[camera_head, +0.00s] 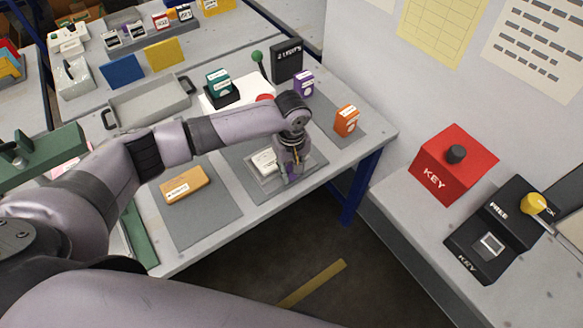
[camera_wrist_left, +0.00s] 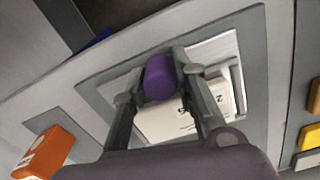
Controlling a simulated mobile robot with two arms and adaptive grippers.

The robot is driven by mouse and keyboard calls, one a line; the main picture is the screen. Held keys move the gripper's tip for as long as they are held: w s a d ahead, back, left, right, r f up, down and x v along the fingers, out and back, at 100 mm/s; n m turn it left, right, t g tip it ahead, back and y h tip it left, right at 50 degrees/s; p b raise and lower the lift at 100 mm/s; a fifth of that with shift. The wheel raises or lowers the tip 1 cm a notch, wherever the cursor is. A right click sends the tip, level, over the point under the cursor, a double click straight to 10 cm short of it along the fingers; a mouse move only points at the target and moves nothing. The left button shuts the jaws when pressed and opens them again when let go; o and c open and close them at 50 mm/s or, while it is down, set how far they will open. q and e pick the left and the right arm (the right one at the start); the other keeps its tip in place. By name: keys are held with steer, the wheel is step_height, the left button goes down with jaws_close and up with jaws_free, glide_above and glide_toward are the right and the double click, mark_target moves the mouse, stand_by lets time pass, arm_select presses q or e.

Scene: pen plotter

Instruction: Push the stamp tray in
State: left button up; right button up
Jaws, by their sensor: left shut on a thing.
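My left gripper (camera_head: 289,176) is over a grey mat (camera_head: 238,158) near the front edge of the table. In the left wrist view its two fingers (camera_wrist_left: 158,82) are closed around a rounded purple piece (camera_wrist_left: 159,78). A white box with dark print (camera_head: 263,161) lies on a pale plate (camera_wrist_left: 218,47) on that mat, partly hidden by the fingers. A grey shallow tray with dark end handles (camera_head: 150,104) stands farther left on the table. I cannot tell which of these is the stamp tray. My right gripper is not in view.
An orange-tan block (camera_head: 185,185) lies on another mat to the left. An orange box (camera_head: 346,120), a purple box (camera_head: 303,83) and a teal box (camera_head: 218,83) stand behind. A red KEY box (camera_head: 452,165) and black FREE device (camera_head: 496,230) sit on the right-hand counter.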

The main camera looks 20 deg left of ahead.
arm_select(q)
jaws_close()
steer(key=shift+w+a+r+p, duration=0.15)
steer(key=shift+w+a+p, duration=0.15)
steer(key=shift+p, duration=0.1)
steer(key=shift+w+a+r+p, duration=0.1)
steer(key=shift+w+a+p, duration=0.35)
steer(key=shift+a, duration=0.15)
steer(key=shift+w+a+p, duration=0.35)
steer(key=shift+a+p, duration=0.05)
steer(key=shift+a, duration=0.2)
steer(key=w+a, duration=0.2)
steer(key=a, duration=0.1)
steer(key=w+a, duration=0.2)
steer(key=shift+f, duration=0.3)
steer(key=shift+w+a+r, duration=0.1)
steer(key=shift+a, duration=0.05)
